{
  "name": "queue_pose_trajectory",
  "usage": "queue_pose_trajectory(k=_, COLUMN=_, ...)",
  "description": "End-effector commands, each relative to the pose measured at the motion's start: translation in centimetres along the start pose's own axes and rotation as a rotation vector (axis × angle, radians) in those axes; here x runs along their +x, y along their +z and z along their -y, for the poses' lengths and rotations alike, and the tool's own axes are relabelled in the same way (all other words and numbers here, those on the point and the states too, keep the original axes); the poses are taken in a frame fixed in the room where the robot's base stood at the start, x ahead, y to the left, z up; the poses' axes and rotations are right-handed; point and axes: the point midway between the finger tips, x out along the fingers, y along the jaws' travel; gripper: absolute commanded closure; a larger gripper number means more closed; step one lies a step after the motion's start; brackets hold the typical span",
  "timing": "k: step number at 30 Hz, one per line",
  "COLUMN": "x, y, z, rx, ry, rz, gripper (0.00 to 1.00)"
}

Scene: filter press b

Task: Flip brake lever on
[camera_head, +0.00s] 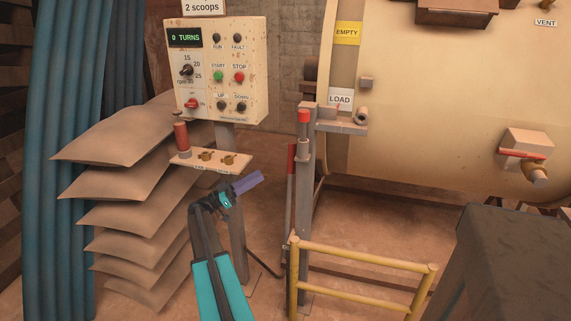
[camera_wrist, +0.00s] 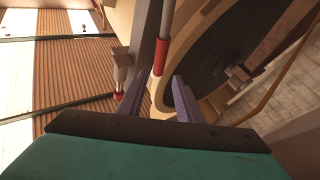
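A lever with a red grip on a pale rod (camera_head: 291,160) stands upright along the left side of a grey post. It looks like the brake lever, though no label is readable. In the wrist view its red grip (camera_wrist: 160,57) shows beyond the gap between my fingertips. My gripper (camera_head: 260,177), with purple fingers, is open and empty, left of the lever in the head view and apart from it. It also shows in the wrist view (camera_wrist: 160,78). A second red-topped piece (camera_head: 303,116) sits on the post; its red end shows in the wrist view (camera_wrist: 118,96).
A control box (camera_head: 220,70) reading "0 TURNS" stands left, above a small shelf (camera_head: 235,160) with brass keys. Sacks (camera_head: 120,170) are stacked at the left. A yellow rail (camera_head: 360,258) stands right of the lever, before the large drum (camera_head: 430,110).

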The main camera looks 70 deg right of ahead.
Motion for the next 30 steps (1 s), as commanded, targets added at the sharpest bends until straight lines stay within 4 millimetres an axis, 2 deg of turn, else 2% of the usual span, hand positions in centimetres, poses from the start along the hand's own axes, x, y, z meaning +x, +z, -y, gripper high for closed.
queue_pose_trajectory(k=8, x=0.1, y=0.1, z=0.0, rx=-0.003, ry=-0.001, rz=0.002, gripper=0.68)
queue_pose_trajectory(k=14, x=1.1, y=0.0, z=0.0, rx=-0.003, ry=-0.001, rz=0.003, gripper=0.68)
queue_pose_trajectory(k=30, x=8.2, y=0.1, z=-0.1, rx=-0.004, ry=0.0, rz=0.004, gripper=0.68)
